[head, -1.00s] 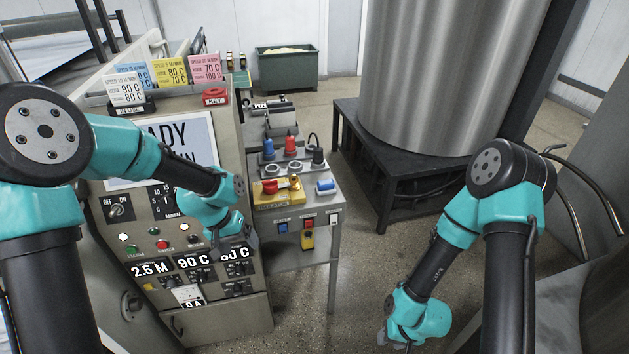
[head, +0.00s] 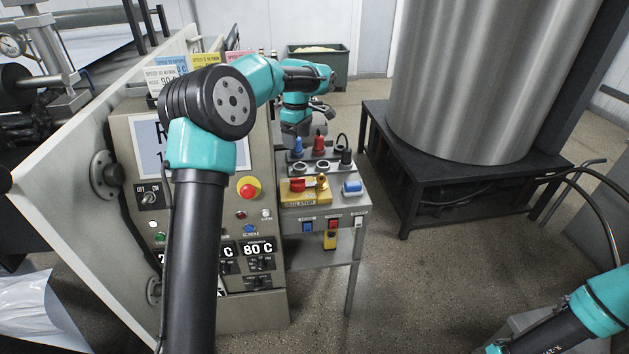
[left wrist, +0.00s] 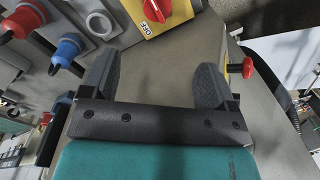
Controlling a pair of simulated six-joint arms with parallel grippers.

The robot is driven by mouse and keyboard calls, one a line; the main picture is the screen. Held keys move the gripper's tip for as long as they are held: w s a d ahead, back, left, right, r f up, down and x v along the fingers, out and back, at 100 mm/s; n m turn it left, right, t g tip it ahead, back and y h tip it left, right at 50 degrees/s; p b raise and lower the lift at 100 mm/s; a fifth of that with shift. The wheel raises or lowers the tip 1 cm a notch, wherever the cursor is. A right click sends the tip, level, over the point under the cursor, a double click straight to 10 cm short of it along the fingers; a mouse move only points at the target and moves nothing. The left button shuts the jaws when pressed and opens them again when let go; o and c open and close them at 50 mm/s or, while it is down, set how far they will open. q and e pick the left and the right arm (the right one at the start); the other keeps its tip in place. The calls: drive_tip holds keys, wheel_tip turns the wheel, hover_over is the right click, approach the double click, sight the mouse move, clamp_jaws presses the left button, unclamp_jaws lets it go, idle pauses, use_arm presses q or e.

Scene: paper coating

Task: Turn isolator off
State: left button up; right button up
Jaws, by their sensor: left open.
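The yellow isolator box (head: 303,201) with its red rotary handle (head: 297,186) is on the small grey panel right of the main cabinet. In the left wrist view, the red handle (left wrist: 157,8) shows at the top edge, partly cut off, with an OFF label on the yellow plate (left wrist: 147,28). My left gripper (head: 296,124) is above the far side of that panel, behind the plugs. In the left wrist view, its two fingers (left wrist: 155,80) are spread and empty, apart from the handle. My right gripper is out of view; only its arm shows at lower right.
Blue (head: 298,148), red (head: 320,144) and black (head: 346,156) plugs stand behind the isolator. A red emergency button (head: 249,188) is on the cabinet. A large steel drum (head: 470,80) stands at right; floor between is clear.

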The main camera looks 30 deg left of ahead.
sight(297, 178)
use_arm(q)
drive_tip(key=shift+w+a+r+n, duration=0.2)
drive_tip(key=shift+w+a+n, duration=0.1)
drive_tip(key=shift+n, duration=0.1)
drive_tip(key=shift+f, duration=0.1)
drive_tip(key=f, duration=1.1)
drive_tip(key=s+f, duration=0.1)
drive_tip(key=f, duration=0.5)
drive_tip(key=shift+d+f, duration=0.1)
drive_tip(key=shift+f, duration=0.05)
drive_tip(key=c, duration=1.3)
drive_tip(key=shift+s, duration=0.1)
